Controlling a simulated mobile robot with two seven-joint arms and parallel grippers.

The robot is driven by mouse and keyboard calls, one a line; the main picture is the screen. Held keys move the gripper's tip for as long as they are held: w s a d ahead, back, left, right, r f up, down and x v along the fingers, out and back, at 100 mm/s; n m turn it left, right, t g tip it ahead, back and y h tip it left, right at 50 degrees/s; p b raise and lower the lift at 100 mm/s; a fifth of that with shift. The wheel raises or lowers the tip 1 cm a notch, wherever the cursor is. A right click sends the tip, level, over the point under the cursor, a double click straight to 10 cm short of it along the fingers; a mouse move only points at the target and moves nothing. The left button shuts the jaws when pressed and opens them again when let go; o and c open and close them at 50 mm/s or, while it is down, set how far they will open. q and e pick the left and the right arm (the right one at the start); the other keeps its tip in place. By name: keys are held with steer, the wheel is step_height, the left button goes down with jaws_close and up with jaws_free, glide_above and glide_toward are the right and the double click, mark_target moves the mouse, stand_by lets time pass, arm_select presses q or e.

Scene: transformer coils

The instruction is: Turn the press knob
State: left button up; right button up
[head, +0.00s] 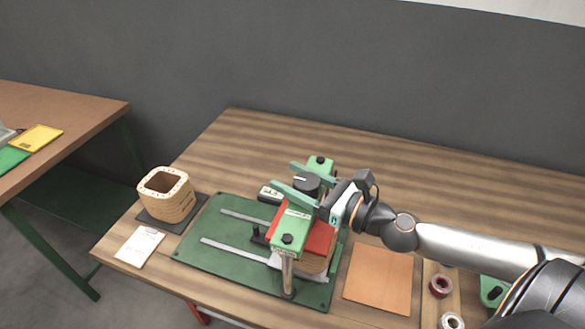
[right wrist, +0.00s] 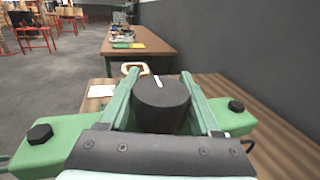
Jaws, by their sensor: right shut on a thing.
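The press (head: 292,238) stands on a green base plate (head: 205,245) on the wooden table. Its green crossbar has black bolts at both ends, and a red block (head: 318,238) sits under it. The black press knob (head: 306,183) is on top of the crossbar. My right gripper (head: 290,178) reaches in from the right, its two green fingers on either side of the knob. In the right wrist view the knob (right wrist: 161,104) sits between the fingers, its white mark pointing nearly straight away from me. The right gripper is shut on the knob. My left gripper is not in view.
A tan coil (head: 168,196) stands on a dark pad at the left, near a white card (head: 140,246). A brown sheet (head: 380,280) lies right of the press, beside red and silver spools (head: 440,286). A second table (head: 60,115) stands farther left.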

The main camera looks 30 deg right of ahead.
mark_target(319, 192)
steer(key=o, duration=1.4)
steer(key=shift+s, duration=0.1)
steer(key=shift+b+v, duration=0.6)
steer(key=shift+v, duration=0.5)
steer(key=b+v, duration=0.2)
steer(key=v, duration=0.6)
steer(key=shift+s+d+f, duration=0.1)
steer(key=shift+b+v, duration=0.4)
steer(key=shift+v, duration=0.55)
